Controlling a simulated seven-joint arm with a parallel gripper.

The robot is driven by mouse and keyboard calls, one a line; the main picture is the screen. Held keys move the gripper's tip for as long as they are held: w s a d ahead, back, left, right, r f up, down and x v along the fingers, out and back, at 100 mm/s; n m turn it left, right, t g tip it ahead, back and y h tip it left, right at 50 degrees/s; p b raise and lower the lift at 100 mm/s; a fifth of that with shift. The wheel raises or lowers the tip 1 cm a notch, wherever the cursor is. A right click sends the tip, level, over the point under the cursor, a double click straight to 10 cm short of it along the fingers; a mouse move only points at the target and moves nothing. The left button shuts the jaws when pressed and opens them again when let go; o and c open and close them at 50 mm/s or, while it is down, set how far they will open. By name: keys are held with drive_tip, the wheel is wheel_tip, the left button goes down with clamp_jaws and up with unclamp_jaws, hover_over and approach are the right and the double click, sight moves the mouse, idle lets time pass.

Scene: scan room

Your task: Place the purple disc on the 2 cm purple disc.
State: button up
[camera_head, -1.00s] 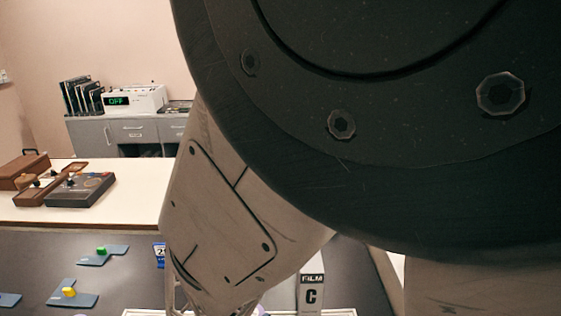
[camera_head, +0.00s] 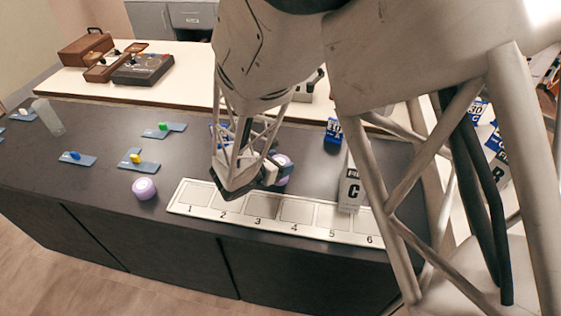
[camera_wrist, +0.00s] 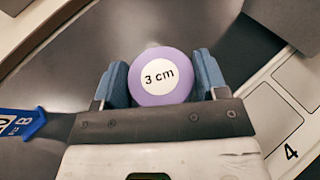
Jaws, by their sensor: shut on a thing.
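A purple disc with a white "3 cm" label (camera_wrist: 162,76) sits between the blue fingers of my gripper (camera_wrist: 163,82) in the wrist view, and the gripper is shut on it. In the head view my gripper (camera_head: 272,172) is over the dark bench, behind the numbered tray, and the held disc (camera_head: 284,162) is partly hidden by it. Another purple disc (camera_head: 144,188) lies on the bench left of the tray; its label is too small to read.
The white numbered tray (camera_head: 175,208) lies along the front edge. A "C" film box (camera_head: 350,190) stands at its right part. A blue box (camera_head: 333,131) is behind. Blue plates with small coloured pieces (camera_head: 138,166) lie at left.

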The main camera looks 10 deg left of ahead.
drive_tip(key=shift+w+a, duration=0.2)
drive_tip(key=shift+w, duration=0.2)
drive_tip(key=shift+f, duration=1.8)
drive_tip(key=shift+f, duration=0.1)
drive_tip(key=o, duration=0.9)
drive_tip(key=shift+o, duration=0.2)
drive_tip(key=shift+s, duration=0.1)
drive_tip(key=shift+s+a+r, duration=0.3)
drive_tip(key=shift+s+r, duration=0.1)
drive_tip(key=shift+v, duration=5.35)
